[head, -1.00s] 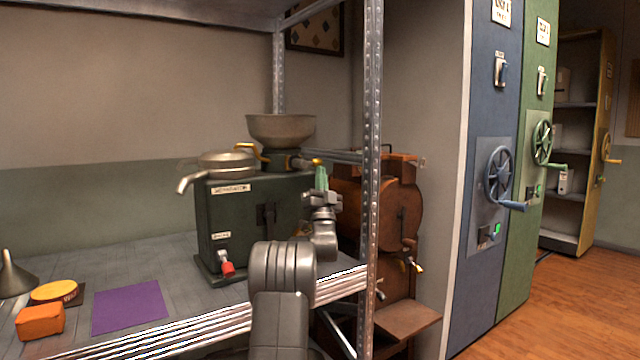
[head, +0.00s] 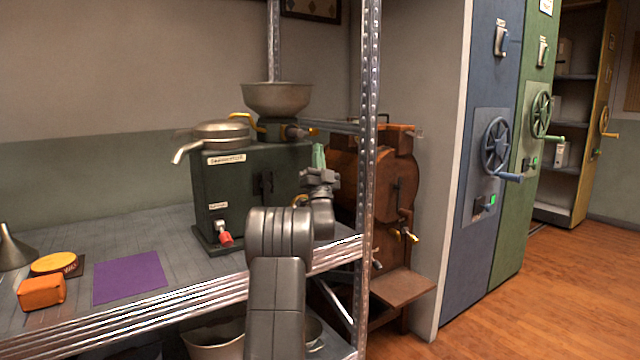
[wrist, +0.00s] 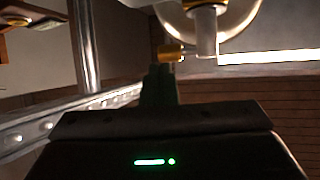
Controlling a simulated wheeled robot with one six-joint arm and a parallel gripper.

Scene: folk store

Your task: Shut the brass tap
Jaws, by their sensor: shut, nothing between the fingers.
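The dark green separator (head: 235,192) stands on the shelf with a grey bowl (head: 277,97) on top. Below the bowl is the brass tap (head: 298,132), a short brass-coloured piece on the right side; a yellow curved pipe leaves on the left. My gripper (head: 318,148) is shut and empty, its green fingers pointing up just right of and below the tap. In the wrist view, the fingers (wrist: 160,72) point at a brass-coloured piece (wrist: 171,52) just beyond their tips, beside a pale stem. I cannot tell whether they touch.
A metal shelf post (head: 369,150) stands close right of my gripper. A rust-brown machine (head: 385,190) is behind it. The shelf also holds a purple mat (head: 130,277), an orange block (head: 41,291) and a funnel (head: 12,250). Wooden floor (head: 540,290) is open at right.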

